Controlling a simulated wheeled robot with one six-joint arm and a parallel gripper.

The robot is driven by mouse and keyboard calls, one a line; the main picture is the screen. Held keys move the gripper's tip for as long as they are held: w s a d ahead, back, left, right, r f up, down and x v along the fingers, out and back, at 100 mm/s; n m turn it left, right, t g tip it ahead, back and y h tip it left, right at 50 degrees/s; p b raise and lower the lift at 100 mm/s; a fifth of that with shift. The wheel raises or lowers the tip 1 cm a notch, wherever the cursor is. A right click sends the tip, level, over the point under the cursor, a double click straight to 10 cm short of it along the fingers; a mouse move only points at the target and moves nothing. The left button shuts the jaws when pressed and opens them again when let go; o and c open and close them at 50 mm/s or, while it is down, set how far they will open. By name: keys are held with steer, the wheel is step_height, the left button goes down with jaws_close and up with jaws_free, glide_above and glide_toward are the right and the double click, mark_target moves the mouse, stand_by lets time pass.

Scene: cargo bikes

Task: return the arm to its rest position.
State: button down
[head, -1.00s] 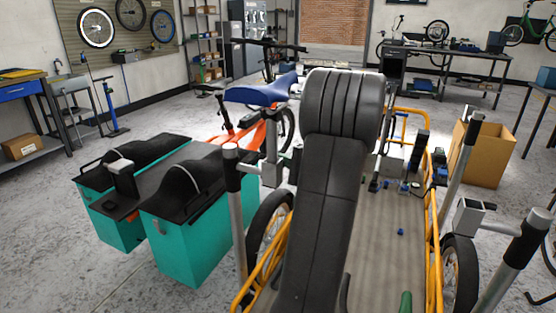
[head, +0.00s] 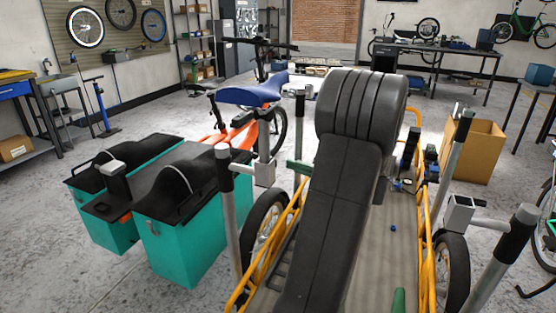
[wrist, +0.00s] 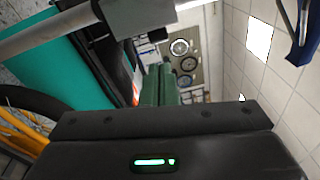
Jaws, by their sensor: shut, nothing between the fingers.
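My arm (head: 345,190) is raised in front of the head camera, above the cargo bed of a bike, and hides part of it. My gripper's green fingers (wrist: 159,85) lie side by side in the wrist view, shut and empty, pointing towards the wall with wheels. In the head view, the green fingers of my gripper (head: 292,165) stick out to the left from behind the arm. The rest of the gripper is hidden there.
The orange-framed cargo bed (head: 400,245) holds small parts. Teal panniers (head: 190,235) stand at left, with a blue saddle (head: 252,92) behind. Grey posts (head: 228,200) rise close to the arm on both sides. A cardboard box (head: 473,150) stands at right.

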steer(key=v, duration=0.5)
steer(key=shift+d, duration=0.1)
steer(key=x, duration=1.3)
steer(key=shift+w+a, duration=0.15)
steer(key=shift+a, duration=0.2)
steer(key=shift+d, duration=0.1)
